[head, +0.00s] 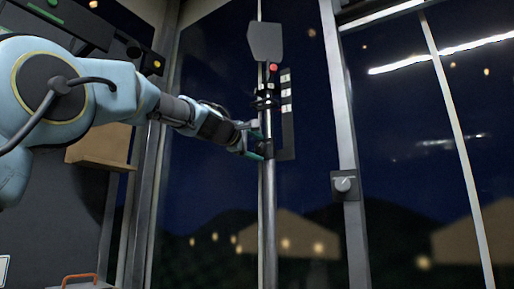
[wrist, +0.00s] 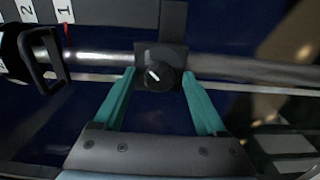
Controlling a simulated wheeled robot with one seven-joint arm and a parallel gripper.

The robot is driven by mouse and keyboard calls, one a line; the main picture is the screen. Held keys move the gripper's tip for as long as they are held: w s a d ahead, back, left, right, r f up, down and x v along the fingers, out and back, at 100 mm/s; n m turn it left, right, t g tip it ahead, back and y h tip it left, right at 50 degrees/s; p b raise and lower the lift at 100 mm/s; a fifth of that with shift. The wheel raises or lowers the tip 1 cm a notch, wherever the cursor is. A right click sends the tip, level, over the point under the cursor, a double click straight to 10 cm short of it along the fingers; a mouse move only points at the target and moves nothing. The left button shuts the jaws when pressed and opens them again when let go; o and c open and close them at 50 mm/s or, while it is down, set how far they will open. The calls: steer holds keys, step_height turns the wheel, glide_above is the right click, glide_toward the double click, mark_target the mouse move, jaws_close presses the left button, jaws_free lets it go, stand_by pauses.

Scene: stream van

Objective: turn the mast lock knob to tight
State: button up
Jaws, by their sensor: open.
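The mast (head: 267,222) is a grey upright pole in the head view; it runs sideways across the wrist view (wrist: 230,68). On it is a dark block with a round black knob (wrist: 158,76) bearing a short, slanted white mark. My gripper (wrist: 158,73) is open, its two teal fingers on either side of this knob; I cannot tell whether they touch it. In the head view my gripper (head: 255,141) is at the mast and hides the knob. Any tight or loose marking is not visible.
A black collar with a handle (wrist: 38,60) sits on the mast beside a numbered strip (wrist: 65,10). A red button (head: 273,67) is higher up. Another box with a pale knob (head: 344,184) is on the window post to the right. An orange handle (head: 79,278) is low at left.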

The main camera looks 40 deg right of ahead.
steer(key=shift+a, duration=0.1)
steer(key=b+v, duration=0.4)
steer(key=v, duration=0.6)
steer(key=shift+a+b, duration=0.3)
steer(key=shift+b, duration=0.1)
steer(key=shift+s, duration=0.1)
